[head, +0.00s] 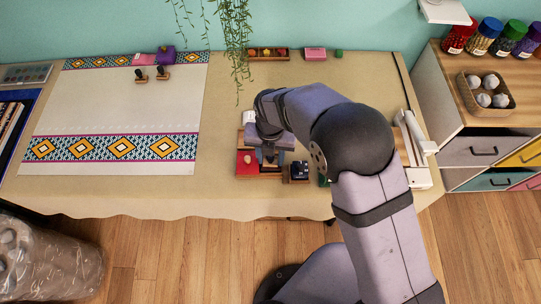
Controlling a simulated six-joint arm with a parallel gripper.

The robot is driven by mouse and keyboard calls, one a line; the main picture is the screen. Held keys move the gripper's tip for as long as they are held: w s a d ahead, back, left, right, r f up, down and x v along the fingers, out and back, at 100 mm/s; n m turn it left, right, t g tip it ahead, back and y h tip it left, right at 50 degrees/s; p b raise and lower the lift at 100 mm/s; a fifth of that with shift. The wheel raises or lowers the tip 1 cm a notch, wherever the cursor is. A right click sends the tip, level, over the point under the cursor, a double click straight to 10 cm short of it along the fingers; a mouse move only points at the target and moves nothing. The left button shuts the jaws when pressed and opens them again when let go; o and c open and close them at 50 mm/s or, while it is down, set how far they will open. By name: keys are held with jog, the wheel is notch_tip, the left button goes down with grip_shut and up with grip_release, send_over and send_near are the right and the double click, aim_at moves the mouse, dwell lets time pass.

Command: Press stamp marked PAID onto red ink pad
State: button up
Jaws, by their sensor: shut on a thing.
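A red ink pad (245,168) lies near the front of the table, with a small pale round shape on its top. My gripper (269,158) points down just right of the red pad, low over the table. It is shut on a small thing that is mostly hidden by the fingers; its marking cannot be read. A dark-handled stamp (299,170) stands on a brown base to the right of my gripper. Two more dark-handled stamps, one on the left (140,76) and one on the right (162,73), stand on the patterned cloth. No PAID lettering is readable.
A patterned runner (110,115) covers the left of the table. A pink block (143,59) and a purple block (166,56) stand at its back. A wooden tray (268,54) and a pink box (315,54) stand behind. A white device (415,140) stands at the right.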

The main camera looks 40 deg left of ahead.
jog(key=shift+d, duration=0.1)
jog(key=shift+r+p, duration=2.8)
jog(key=shift+r, duration=0.7)
jog(key=shift+w, duration=0.1)
